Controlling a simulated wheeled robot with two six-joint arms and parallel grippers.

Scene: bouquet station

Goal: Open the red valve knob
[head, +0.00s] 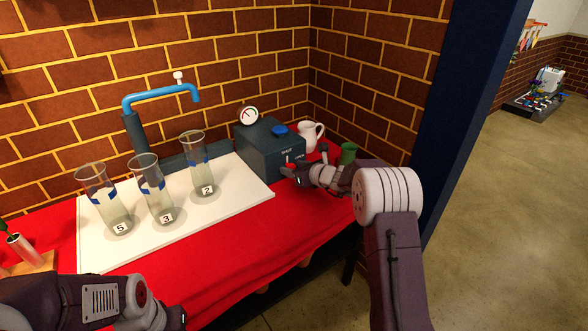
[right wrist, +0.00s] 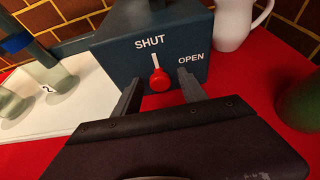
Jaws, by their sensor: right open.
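The red valve knob (right wrist: 160,80) is on the front of a dark blue-grey box (right wrist: 112,55). A white pointer rises from it toward the word SHUT. The word OPEN is to its right. My right gripper (right wrist: 160,90) is open, one finger on each side of the knob; I cannot tell whether either finger touches it. In the head view my right gripper (head: 291,170) is at the box's front and partly hides the knob. My left wrist and part of the left gripper (head: 175,318) show at the bottom left edge; its fingers cannot be made out.
A gauge (head: 249,116) and a blue cap (head: 280,130) are on the box. A white jug (head: 309,137) and a green cup (head: 348,153) stand to its right. Red cloth (head: 240,235) lies clear in front.

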